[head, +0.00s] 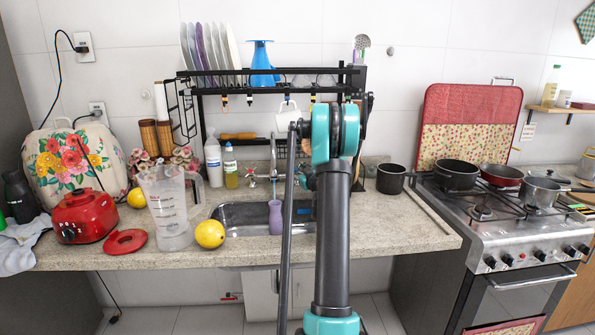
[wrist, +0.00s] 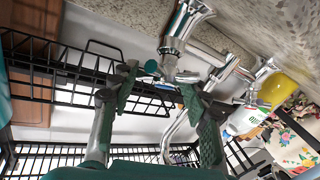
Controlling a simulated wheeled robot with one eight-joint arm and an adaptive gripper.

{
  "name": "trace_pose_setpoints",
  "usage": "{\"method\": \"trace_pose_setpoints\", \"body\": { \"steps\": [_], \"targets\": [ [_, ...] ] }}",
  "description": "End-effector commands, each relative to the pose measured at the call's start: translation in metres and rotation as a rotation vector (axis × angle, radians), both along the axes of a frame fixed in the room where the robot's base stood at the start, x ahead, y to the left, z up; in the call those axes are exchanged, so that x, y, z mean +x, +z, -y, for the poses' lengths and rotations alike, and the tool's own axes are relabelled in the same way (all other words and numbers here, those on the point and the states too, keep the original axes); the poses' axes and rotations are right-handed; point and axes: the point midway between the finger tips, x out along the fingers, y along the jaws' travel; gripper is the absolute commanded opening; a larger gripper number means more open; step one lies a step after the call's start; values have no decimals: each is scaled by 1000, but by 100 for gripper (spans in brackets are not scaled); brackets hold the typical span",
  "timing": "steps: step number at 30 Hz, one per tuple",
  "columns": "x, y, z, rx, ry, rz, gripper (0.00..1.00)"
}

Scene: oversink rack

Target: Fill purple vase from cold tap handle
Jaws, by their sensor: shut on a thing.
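The purple vase (head: 275,218) stands upright in the sink (head: 238,212), just left of my arm in the head view. I do not make it out in the wrist view. In the wrist view, a chrome tap handle with a blue-marked end (wrist: 151,67) lies between the fingertips of my gripper (wrist: 160,80). My green-padded fingers are shut on this cold tap handle, with a gap between them filled by it. The chrome tap body (wrist: 177,38) is just above it in that view. Water flow cannot be told.
A black dish rack (head: 265,90) with plates spans the sink. A clear jug (head: 168,212) and a lemon (head: 210,234) stand left of the sink. A black pot (head: 391,179) is to the right.

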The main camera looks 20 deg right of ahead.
Motion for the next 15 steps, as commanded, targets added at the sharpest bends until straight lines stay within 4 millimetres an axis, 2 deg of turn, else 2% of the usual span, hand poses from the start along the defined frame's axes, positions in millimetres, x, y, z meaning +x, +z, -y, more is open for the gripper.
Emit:
{"method": "trace_pose_setpoints", "body": {
  "steps": [3,15],
  "targets": [
    [0,-1,1,-1,-3,0,17],
    [0,-1,0,131,-167,39,17]
  ]
}}
